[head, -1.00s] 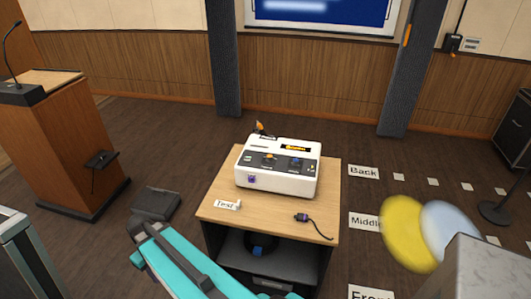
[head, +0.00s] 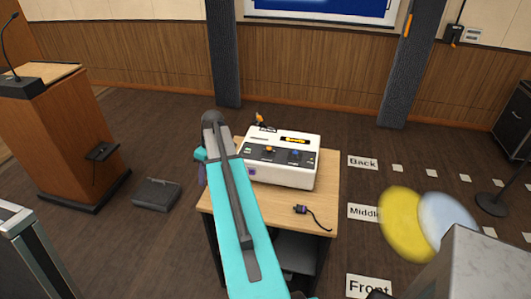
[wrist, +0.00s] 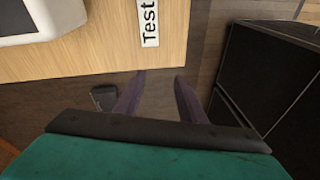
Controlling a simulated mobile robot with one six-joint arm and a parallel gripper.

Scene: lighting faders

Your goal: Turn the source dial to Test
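A white console box (head: 279,177) sits on the small wooden table. Its dark top panel carries an orange control (head: 269,149) and a blue control (head: 295,153); a purple knob (head: 252,171) is on its front face. I cannot tell which one is the source dial. The white Test label (wrist: 149,22) lies on the tabletop in the wrist view; my arm hides it in the head view. My gripper (wrist: 160,78) has its two purple fingers apart with nothing between them. It is by the table's edge, left of the console and apart from it.
The wooden table (head: 328,187) also bears a dark plug with a cable (head: 314,215). A lectern (head: 45,145) stands at the left and a dark floor box (head: 157,194) lies nearby. Floor labels, Back (head: 362,162) among them, and yellow and pale discs (head: 402,223) are at the right.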

